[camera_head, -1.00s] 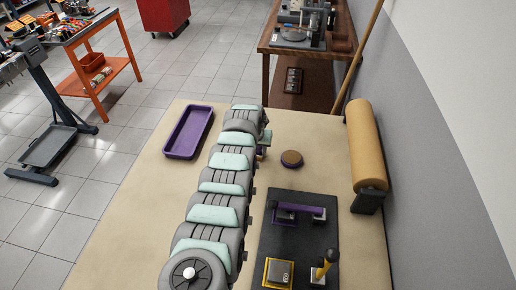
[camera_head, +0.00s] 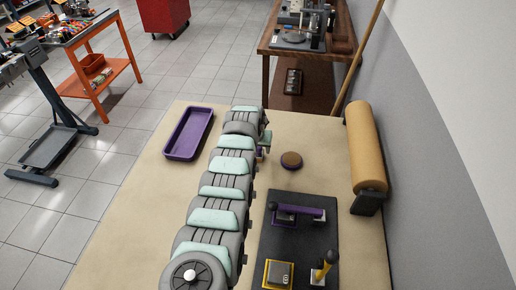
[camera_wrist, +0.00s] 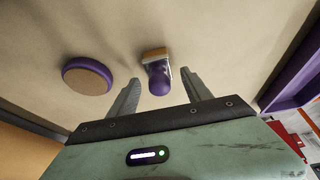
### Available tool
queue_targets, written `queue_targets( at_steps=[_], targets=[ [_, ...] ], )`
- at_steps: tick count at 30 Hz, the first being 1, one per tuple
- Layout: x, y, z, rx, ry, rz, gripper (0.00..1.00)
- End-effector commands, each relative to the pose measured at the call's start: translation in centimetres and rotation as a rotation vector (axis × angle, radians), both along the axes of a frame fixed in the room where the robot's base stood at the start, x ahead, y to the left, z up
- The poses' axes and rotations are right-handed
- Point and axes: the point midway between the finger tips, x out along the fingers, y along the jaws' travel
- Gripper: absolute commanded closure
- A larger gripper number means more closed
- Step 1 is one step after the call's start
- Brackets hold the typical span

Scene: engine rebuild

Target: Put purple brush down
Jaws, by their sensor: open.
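The purple brush (camera_wrist: 158,78) shows in the wrist view, its rounded purple handle end toward the camera and its tan end farther off, near the tan table (camera_wrist: 215,35). It lies between the two spread fingers of my gripper (camera_wrist: 160,88), with a visible gap on each side. My gripper is open. In the head view my arm hides most of the brush; only a small purple bit (camera_head: 259,153) shows beside the arm's far end. Whether the brush fully touches the table is hard to tell.
A round purple piece with a brown top (camera_head: 291,160) sits right of my gripper. An empty purple tray (camera_head: 188,134) lies left.

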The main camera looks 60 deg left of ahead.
Motion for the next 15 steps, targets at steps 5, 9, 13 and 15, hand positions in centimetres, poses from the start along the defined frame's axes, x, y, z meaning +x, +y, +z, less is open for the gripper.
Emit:
queue_targets(
  at_steps=[5, 9, 13, 15],
  targets=[
    [-0.2, -0.2, 1.5, 0.002, -0.002, 0.000, 0.43],
    [-0.7, -0.7, 2.3, -0.001, 0.000, 0.001, 0.43],
    [-0.9, -1.0, 3.5, 0.002, -0.002, 0.001, 0.43],
    [-1.1, -1.2, 4.1, 0.001, -0.002, 0.001, 0.43]
  ],
)
